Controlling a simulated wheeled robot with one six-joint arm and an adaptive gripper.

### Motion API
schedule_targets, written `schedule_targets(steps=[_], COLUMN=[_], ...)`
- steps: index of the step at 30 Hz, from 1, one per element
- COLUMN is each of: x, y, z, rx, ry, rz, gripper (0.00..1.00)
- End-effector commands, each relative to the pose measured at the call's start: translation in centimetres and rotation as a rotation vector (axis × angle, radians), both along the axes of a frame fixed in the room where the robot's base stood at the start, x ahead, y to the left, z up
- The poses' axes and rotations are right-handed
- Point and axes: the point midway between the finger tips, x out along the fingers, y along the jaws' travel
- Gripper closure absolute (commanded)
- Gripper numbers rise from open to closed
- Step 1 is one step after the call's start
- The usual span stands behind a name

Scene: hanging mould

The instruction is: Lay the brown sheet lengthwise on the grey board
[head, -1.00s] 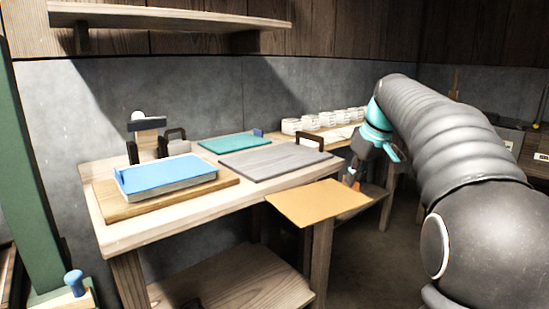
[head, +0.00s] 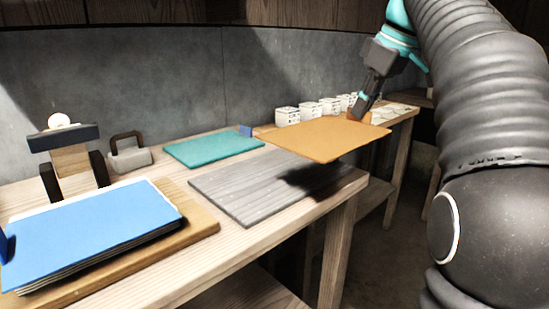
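The brown sheet (head: 325,138) is flat and roughly level in the head view, held in the air above the back right part of the grey board. The grey board (head: 235,190) lies on the wooden table, and a dark shadow falls on its right part. My gripper (head: 362,110) is at the sheet's far right edge and is shut on it. The fingertips are small and partly hidden at the sheet's edge. The sheet hides the back right corner of the board.
A blue-topped stack (head: 90,232) lies on a wooden board at the front left. A teal sheet (head: 212,149) lies behind the grey board. A grey weight with a handle (head: 128,155) stands at the back left. Several white pots (head: 288,116) stand at the back right.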

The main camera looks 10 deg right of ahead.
Motion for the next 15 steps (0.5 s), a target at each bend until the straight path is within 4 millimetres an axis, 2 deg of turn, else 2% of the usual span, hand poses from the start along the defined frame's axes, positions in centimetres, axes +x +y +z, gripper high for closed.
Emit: schedule_targets(steps=[5,15], x=[1.3,6.0], y=[1.8,6.5], z=[-1.2,-5.2], rx=[0.0,0.0], ry=[0.004,0.002], rz=[0.013,0.011], gripper=[1.0,1.0])
